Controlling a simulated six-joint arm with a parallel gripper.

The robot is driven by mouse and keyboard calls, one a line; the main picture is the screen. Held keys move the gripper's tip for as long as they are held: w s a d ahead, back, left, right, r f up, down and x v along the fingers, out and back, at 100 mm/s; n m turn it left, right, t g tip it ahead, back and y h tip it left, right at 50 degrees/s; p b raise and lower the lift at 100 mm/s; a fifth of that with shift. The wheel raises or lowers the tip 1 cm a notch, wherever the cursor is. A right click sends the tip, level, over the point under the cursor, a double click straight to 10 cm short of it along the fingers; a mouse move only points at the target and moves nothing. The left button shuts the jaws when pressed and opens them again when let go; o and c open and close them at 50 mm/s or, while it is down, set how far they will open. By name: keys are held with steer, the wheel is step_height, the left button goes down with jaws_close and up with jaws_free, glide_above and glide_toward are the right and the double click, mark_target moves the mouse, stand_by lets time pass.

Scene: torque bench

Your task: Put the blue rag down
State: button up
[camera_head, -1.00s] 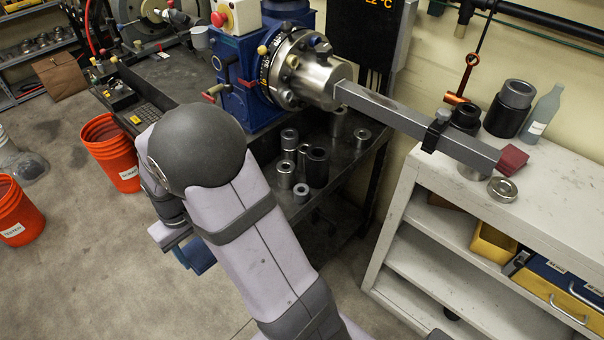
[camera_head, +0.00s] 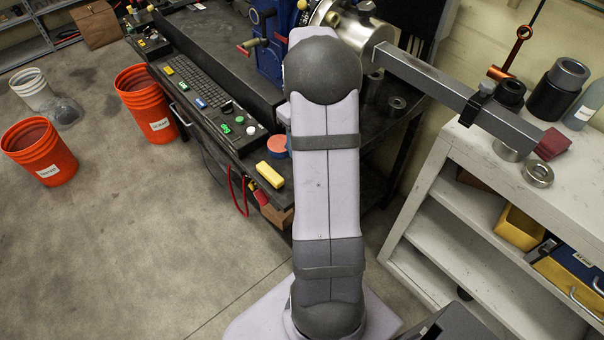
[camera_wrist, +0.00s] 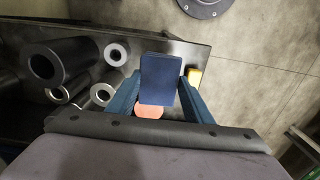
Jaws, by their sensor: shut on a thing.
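The blue rag (camera_wrist: 158,72) is a dark blue folded pad in the middle of the wrist view. My gripper (camera_wrist: 160,92) is shut on it, with one blue finger at each side. The rag is held over the dark bench top; the gap beneath it cannot be judged. In the head view my gripper and the rag are hidden behind my arm.
A salmon-orange disc (camera_wrist: 149,111) and a yellow block (camera_wrist: 195,77) show close to the rag. In the head view the dark bench (camera_head: 190,50) holds a keyboard (camera_head: 210,90); orange buckets (camera_head: 145,103) stand on open floor.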

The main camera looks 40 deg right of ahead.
steer(key=shift+f+p, duration=1.05)
steer(key=shift+f, duration=3.95)
steer(key=shift+f, duration=0.1)
steer(key=shift+f, duration=0.15)
steer(key=o, duration=1.1)
step_height(320, 180, up, 12)
steer(key=b, duration=0.2)
steer(key=shift+r+b, duration=0.25)
steer(key=shift+b, duration=0.1)
